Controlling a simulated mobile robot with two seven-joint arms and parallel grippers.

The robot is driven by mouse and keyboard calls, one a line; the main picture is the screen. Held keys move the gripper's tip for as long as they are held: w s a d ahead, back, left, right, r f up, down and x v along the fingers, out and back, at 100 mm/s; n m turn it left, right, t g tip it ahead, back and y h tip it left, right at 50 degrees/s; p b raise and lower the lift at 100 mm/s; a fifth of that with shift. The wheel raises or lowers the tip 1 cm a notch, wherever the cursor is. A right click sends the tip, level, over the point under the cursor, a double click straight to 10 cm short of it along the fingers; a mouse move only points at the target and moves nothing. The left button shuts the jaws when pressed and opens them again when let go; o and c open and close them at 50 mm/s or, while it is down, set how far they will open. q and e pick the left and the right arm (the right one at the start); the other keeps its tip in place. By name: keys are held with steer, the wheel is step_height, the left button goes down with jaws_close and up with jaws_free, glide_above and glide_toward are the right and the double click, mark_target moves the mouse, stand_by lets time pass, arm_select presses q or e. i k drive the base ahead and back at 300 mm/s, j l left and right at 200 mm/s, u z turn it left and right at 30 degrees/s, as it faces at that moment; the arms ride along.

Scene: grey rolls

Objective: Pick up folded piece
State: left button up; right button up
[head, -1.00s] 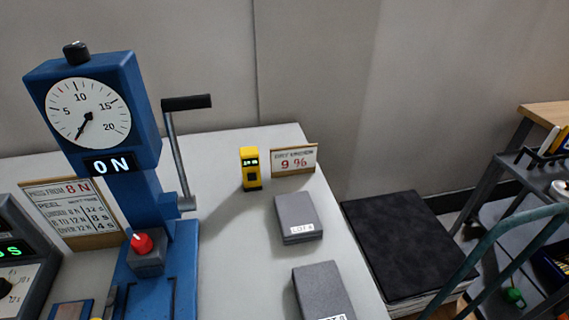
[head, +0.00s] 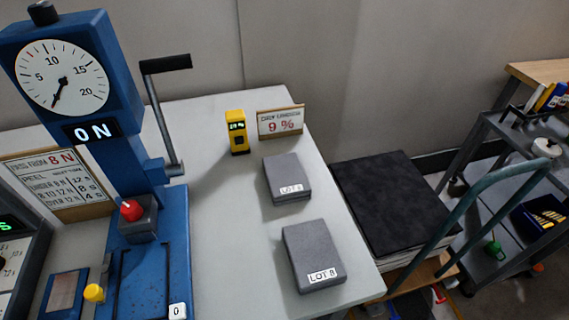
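Two grey flat pieces lie on the pale table. The rear grey piece (head: 286,174) has a white lot label whose last character is too small to read. The nearer grey piece (head: 313,252) is labelled "LOT 8" or "LOT B". I cannot tell which piece, if either, is the folded one. Neither of my grippers shows in the head view. Nothing touches the two pieces.
A blue force tester (head: 75,85) with dial and lever stands at left. A black-topped stack (head: 390,202) is beyond the table's right edge (head: 340,215). A grey cart (head: 520,205) stands at far right.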

mark_target(287, 183)
steer(key=l, duration=1.25)
steer(key=k+l, duration=0.1)
steer(key=l, duration=1.15)
steer(key=i+u, duration=0.05)
